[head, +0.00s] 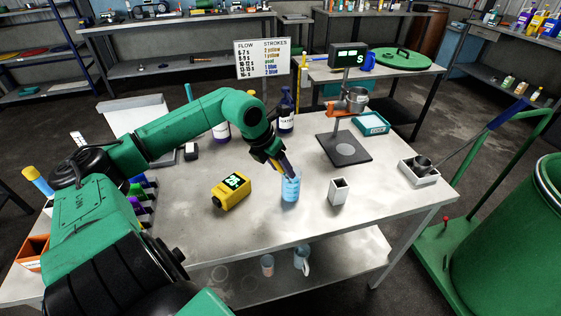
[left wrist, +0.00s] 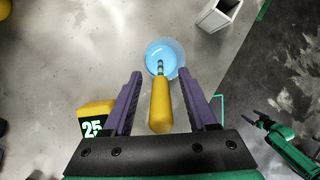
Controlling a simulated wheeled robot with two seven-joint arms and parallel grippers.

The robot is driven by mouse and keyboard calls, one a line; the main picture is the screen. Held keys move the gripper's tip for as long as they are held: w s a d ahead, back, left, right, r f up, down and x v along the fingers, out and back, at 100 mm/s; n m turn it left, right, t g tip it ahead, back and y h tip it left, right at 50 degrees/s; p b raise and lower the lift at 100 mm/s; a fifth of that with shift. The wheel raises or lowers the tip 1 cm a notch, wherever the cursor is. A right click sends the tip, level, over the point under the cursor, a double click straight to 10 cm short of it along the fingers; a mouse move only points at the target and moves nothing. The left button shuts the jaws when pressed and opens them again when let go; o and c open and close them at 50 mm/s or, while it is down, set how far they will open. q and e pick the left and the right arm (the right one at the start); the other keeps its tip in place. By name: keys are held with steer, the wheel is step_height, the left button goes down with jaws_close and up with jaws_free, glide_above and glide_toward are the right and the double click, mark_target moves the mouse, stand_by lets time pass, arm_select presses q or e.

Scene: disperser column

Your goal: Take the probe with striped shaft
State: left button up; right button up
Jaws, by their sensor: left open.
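The probe (left wrist: 160,106) has a yellow handle and a short, thin shaft with dark and light bands. It leans in a clear beaker of blue liquid (head: 291,190), which also shows in the left wrist view (left wrist: 165,54); the shaft's lower end is hard to make out. My left gripper (head: 283,165) is above the beaker, pointing down. In the left wrist view its purple fingers (left wrist: 160,95) are open, one each side of the yellow handle, with a gap on both sides. My right gripper (left wrist: 254,117) seems to show small at the right of the left wrist view.
A yellow meter (head: 231,190) reading 25 stands left of the beaker, and an open white box (head: 338,190) stands to the right. A dark stand plate (head: 344,149), dark bottle (head: 286,112) and white tray (head: 419,172) are farther off. The table front is clear.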

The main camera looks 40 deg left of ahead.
arm_select(q)
steer(key=shift+w+f, duration=0.2)
steer(key=shift+f, duration=0.2)
steer(key=shift+d, duration=0.1)
jaws_close()
